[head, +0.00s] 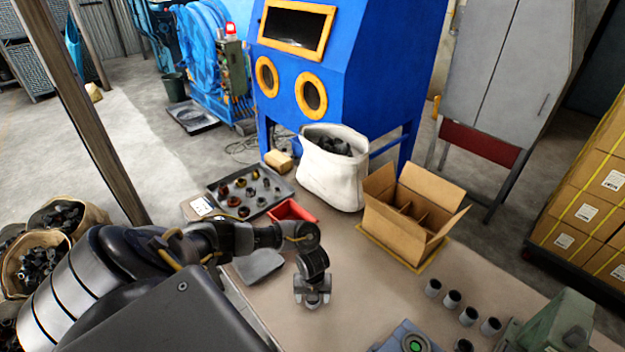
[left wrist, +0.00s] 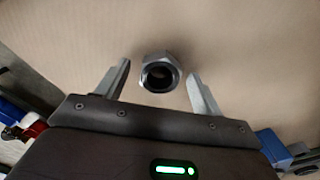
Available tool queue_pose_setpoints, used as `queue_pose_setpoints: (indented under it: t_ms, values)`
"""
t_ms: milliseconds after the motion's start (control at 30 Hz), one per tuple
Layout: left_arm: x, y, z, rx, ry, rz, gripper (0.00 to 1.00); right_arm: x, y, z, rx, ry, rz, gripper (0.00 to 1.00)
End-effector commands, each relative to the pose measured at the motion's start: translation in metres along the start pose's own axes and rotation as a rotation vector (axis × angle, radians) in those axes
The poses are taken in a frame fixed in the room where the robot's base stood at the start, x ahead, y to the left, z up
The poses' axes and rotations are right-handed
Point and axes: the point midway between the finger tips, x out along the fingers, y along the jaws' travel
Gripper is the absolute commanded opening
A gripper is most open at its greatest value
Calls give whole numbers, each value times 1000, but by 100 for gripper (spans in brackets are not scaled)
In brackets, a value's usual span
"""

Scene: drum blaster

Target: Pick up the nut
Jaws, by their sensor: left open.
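The nut (left wrist: 160,72) is a grey metal hex nut with a dark round hole, seen in the left wrist view. It lies on the tan table top, between and slightly beyond the fingertips, with a gap on both sides. My left gripper (left wrist: 159,74) is open and empty, one finger on each side of the nut. In the head view my left gripper (head: 312,303) points down low over the table, and I cannot make out the nut there. My right gripper is not in view.
An open cardboard box (head: 405,222) with dividers stands right of my left arm. Several grey cylinders (head: 452,299) stand in a row at the right.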

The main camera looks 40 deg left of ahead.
Motion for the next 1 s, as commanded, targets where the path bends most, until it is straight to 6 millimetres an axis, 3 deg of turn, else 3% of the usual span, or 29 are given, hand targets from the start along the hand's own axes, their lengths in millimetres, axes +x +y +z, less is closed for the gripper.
queue_pose_setpoints:
  t_ms: [100, 533, 833, 1000]
  values:
    - [0, 0, 0, 0, 0, 0, 67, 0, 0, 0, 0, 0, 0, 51]
    - [-1, 0, 0, 0, 0, -1, 13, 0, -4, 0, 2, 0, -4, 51]
    - [-4, -1, 0, 1, 0, -2, 13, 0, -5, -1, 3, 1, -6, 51]
    - [-20, -2, 0, 3, 1, -3, 13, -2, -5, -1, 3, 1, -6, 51]
